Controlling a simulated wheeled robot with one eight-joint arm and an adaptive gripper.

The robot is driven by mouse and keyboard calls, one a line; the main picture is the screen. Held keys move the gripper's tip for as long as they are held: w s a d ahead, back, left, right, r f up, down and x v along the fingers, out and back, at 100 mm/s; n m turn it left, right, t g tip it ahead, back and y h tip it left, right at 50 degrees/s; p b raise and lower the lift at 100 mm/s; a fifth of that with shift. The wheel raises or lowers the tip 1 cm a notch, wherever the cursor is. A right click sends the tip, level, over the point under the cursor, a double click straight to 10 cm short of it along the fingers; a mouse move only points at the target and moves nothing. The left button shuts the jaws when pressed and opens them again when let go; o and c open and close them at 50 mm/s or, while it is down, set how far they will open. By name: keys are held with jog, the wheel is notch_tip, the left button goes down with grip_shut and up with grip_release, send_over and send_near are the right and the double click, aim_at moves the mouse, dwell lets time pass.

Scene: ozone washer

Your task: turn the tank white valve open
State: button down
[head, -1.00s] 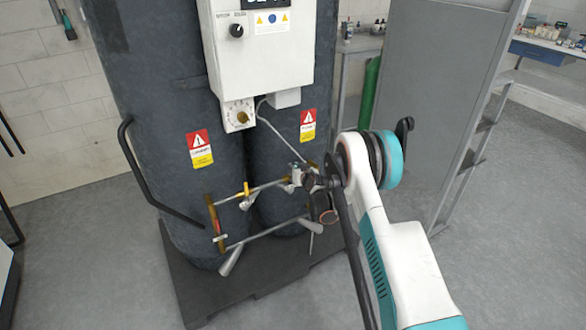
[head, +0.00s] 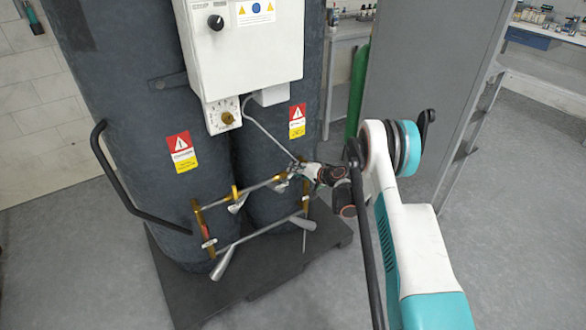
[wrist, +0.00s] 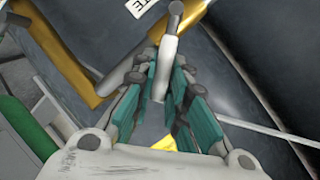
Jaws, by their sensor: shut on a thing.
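A white lever-shaped valve handle (wrist: 168,58) with a grey round end shows in the wrist view. My gripper (wrist: 164,84) is shut on it, with the teal finger pads on either side. In the head view my gripper (head: 306,172) is at the upper right of the brass and grey pipe frame (head: 262,186), in front of the dark tanks (head: 130,110). There the gripper hides most of the held handle.
A white control box (head: 250,60) with knobs is fixed above the pipes. A black curved handrail (head: 125,190) stands out at the left tank. A grey panel (head: 425,100) stands to the right. The floor (head: 510,230) at the right is clear.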

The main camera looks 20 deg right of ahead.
jog(key=shift+d+f+m+y, duration=0.25)
jog(key=shift+f+m+y, duration=0.15)
jog(key=shift+m, duration=0.1)
dwell(0.3)
jog(key=c, duration=1.6)
grip_release()
jog(key=shift+o, duration=0.2)
jog(key=v, duration=1.2)
jog(key=shift+w, duration=0.1)
